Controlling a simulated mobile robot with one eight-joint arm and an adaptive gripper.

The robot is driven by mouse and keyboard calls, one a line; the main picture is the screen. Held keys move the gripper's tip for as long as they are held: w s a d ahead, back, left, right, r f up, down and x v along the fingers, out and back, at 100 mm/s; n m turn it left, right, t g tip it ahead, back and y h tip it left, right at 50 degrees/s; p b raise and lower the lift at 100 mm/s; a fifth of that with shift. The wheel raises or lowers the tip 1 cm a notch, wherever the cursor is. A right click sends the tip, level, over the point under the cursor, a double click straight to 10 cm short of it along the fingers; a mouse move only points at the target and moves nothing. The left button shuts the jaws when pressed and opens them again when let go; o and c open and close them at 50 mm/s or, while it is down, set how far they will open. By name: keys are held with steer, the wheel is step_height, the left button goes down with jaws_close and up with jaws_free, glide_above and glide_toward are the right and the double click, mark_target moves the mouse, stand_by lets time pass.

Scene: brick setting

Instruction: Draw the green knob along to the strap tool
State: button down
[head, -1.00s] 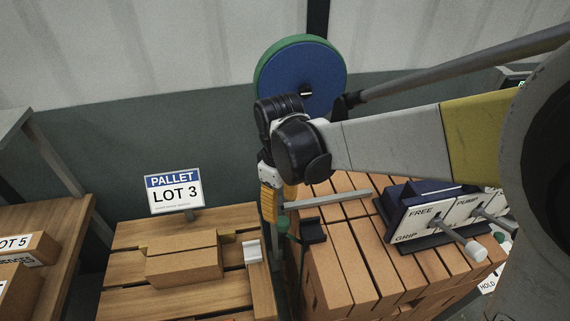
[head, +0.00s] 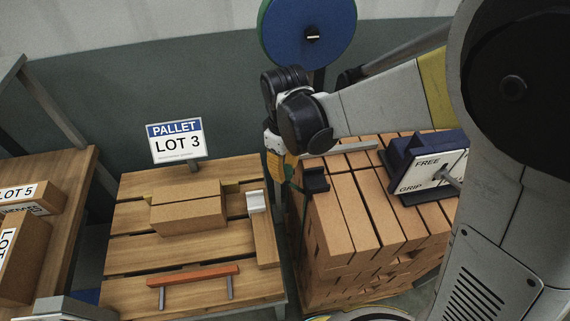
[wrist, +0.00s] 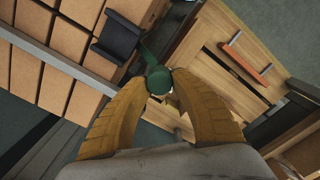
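The green knob (wrist: 158,80) sits between the yellow fingertips of my gripper (wrist: 159,84) in the wrist view, with a finger against each side, so the gripper looks shut on it. A green strap leads from the knob toward a dark bracket (wrist: 117,38). In the head view my gripper (head: 288,168) is at the left edge of the brick stack, just left of the same bracket (head: 316,180); the knob is hard to make out there. A dark blue device marked FREE and GRIP, likely the strap tool (head: 408,158), stands on the bricks to the right, partly hidden by my arm.
The brick stack (head: 352,215) has a grey bar (head: 345,147) across its top. A blue reel (head: 308,30) stands behind. The left pallet (head: 135,255) holds bricks, a LOT 3 sign (head: 176,140) and an orange-handled bar (head: 200,277). A side table (head: 60,165) is far left.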

steer(key=w+d, duration=0.2)
steer(key=d, duration=0.6)
steer(key=w+d, duration=0.2)
steer(key=d, duration=0.7)
steer(key=w+d+b, duration=0.1)
steer(key=w+d, duration=0.1)
steer(key=d, duration=0.7)
steer(key=shift+w+d+f, duration=0.1)
steer(key=shift+w+d, duration=0.1)
steer(key=shift+w, duration=0.2)
steer(key=c, duration=1)
jaws_free()
steer(key=shift+d, duration=0.15)
steer(key=shift+c, duration=0.2)
step_height(320, 180, up, 12)
